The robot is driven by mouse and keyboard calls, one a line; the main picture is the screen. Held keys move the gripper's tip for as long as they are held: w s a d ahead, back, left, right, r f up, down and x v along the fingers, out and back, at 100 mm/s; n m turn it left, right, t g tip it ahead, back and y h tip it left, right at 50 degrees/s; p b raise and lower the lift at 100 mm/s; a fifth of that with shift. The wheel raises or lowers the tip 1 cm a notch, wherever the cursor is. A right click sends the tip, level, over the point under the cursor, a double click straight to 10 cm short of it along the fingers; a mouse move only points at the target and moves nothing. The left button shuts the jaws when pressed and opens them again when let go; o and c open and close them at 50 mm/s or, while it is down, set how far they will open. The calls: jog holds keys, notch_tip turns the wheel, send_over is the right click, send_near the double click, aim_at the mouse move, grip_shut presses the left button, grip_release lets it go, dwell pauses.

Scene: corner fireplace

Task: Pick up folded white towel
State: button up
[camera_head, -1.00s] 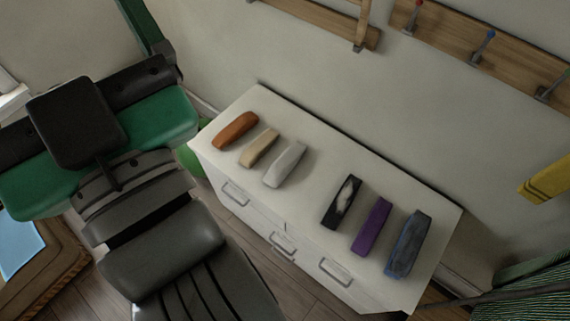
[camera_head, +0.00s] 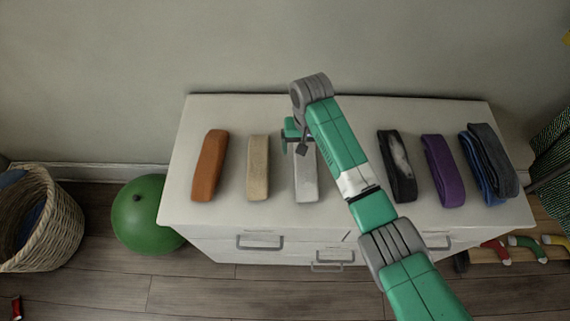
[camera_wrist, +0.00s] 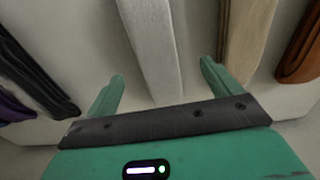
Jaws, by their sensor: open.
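The folded white towel (camera_head: 306,184) lies on the white cabinet top, third from the left in a row of folded towels. My gripper (camera_head: 299,146) is over its far end and hides that part in the head view. In the wrist view, the white towel (camera_wrist: 153,45) runs from the top edge down between the two green fingers of my open gripper (camera_wrist: 160,88). Neither finger visibly touches it. I cannot tell the exact height of the fingers above the cabinet.
The cabinet (camera_head: 340,215) also bears an orange towel (camera_head: 210,165) and a beige towel (camera_head: 258,168) to the left. A black-and-white towel (camera_head: 397,165), a purple towel (camera_head: 443,170) and blue towels (camera_head: 487,160) lie right. A green ball (camera_head: 148,213) and wicker basket (camera_head: 45,225) stand left.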

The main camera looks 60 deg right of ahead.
aim_at(306, 158)
jog(key=shift+s+d, duration=0.2)
jog(key=shift+s, duration=0.1)
notch_tip(306, 158, down, 2)
jog(key=shift+w+a+f+b, duration=0.1)
jog(key=shift+w+b, duration=0.05)
jog(key=shift+b, duration=0.2)
jog(key=f+b, duration=0.2)
jog(key=f, duration=0.3)
jog(key=shift+s+f, duration=0.2)
jog(key=c, duration=1.2)
